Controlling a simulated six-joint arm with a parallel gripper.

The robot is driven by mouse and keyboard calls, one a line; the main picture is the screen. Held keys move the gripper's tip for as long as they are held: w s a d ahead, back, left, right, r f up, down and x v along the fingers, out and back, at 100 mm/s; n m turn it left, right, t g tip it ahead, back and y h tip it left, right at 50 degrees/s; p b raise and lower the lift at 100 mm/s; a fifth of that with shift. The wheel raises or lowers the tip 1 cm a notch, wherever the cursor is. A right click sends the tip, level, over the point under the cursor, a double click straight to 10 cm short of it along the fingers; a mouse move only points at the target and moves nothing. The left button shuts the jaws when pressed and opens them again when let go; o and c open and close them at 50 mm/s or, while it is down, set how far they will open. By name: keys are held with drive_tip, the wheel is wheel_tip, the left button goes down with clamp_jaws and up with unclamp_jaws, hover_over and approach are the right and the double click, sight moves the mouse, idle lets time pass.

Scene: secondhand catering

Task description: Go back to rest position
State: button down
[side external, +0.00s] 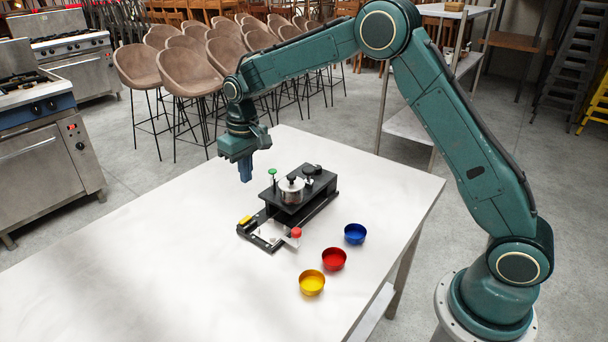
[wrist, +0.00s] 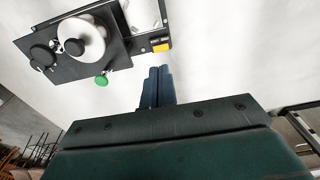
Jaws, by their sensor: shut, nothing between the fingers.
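My gripper (side external: 245,174) hangs above the white table (side external: 140,285), fingers pointing down. In the wrist view its blue fingers (wrist: 157,88) are together with nothing between them. A black fixture (side external: 322,192) stands on the table to the right of my gripper, apart from it. The fixture carries a silver pot-like part (side external: 291,191) with a black knob, and a green knob (side external: 272,172). In the wrist view the silver part (wrist: 88,40) and green knob (wrist: 102,80) lie to the upper left of the fingers.
Blue (side external: 355,234), red (side external: 334,259) and yellow (side external: 312,283) bowls stand right of the fixture. A red-topped part (side external: 296,232) and a yellow part (side external: 245,220) are at the fixture's near end. The table's left side is clear. Brown stools (side external: 140,66) stand behind the table.

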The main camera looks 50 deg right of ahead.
drive_tip(key=s+d+r+t, duration=0.2)
drive_tip(key=s+r+t, duration=0.1)
drive_tip(key=s+r, duration=1.35)
drive_tip(key=s+f+t, duration=0.2)
drive_tip(key=s, duration=1.8)
drive_tip(key=shift+s+d, duration=0.15)
drive_tip(key=shift+d, duration=0.3)
